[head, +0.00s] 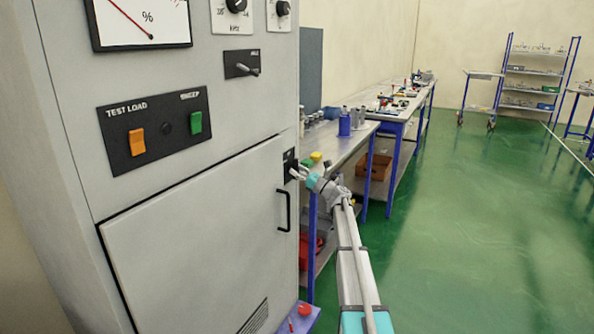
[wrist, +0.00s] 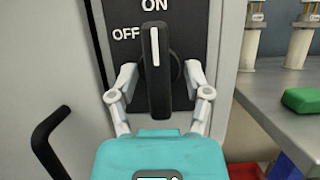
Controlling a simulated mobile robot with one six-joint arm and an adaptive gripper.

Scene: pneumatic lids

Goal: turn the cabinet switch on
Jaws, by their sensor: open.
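The cabinet switch is a black rotary knob (wrist: 156,55) on a black plate (wrist: 190,20) marked ON at the top and OFF at the left. The knob stands upright, its white line pointing up at ON. My gripper (wrist: 158,82) is open, one finger on each side of the knob's lower part, with a visible gap on both sides. In the head view, my gripper (head: 297,173) is at the switch plate (head: 288,160) on the right edge of the grey cabinet (head: 200,225); the knob is too small to make out there.
A black door handle (head: 284,210) sticks out below and left of the switch. A workbench (head: 345,140) stands close to the right, with a green item (wrist: 302,101) and bottles on it. The green floor (head: 450,240) at the right is clear.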

